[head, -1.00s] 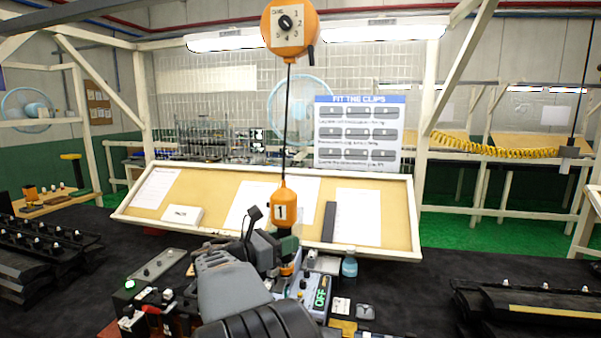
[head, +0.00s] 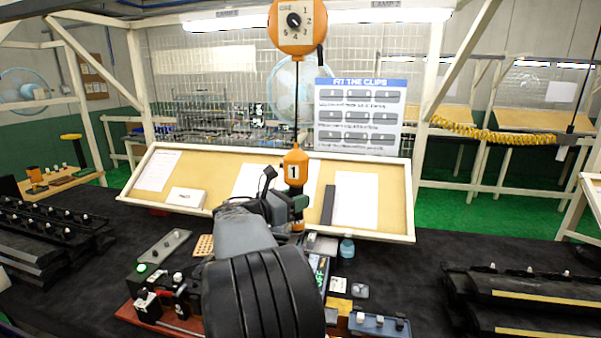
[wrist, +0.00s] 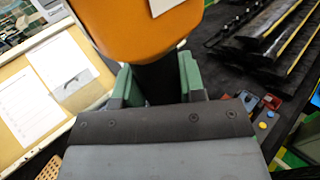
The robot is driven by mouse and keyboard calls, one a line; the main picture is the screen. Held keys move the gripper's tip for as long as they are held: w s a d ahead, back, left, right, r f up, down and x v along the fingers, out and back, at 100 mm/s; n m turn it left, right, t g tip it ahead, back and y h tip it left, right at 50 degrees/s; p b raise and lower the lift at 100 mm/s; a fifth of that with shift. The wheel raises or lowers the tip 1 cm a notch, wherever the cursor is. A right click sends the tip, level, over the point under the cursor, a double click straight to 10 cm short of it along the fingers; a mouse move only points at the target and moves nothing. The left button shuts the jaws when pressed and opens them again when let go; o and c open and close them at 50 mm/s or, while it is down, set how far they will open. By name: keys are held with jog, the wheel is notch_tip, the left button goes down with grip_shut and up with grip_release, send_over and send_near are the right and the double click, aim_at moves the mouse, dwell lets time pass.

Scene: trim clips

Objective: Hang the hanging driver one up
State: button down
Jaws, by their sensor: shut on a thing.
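The hanging driver marked 1 (head: 294,170) has an orange body and hangs upright on a dark cable from the orange balancer (head: 297,28) with a numbered dial. My gripper (head: 292,207) is shut on the driver's dark lower part. In the wrist view the driver's orange body (wrist: 145,28) rises above the green fingers of my gripper (wrist: 157,85), which sit on either side of the dark section.
A tilted tan board (head: 225,206) with papers stands behind the driver. Black trim parts (head: 520,300) lie at the right and more at the left.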

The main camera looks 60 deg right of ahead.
aim_at(302, 189)
jog(key=shift+s+d+r+p, duration=0.15)
jog(key=shift+d+r+p, duration=0.85)
jog(key=shift+d, duration=0.3)
grip_release()
dwell(0.4)
dwell(0.4)
jog(key=shift+a, duration=0.1)
jog(key=r+v, duration=0.2)
jog(key=v, duration=0.8)
dwell(1.1)
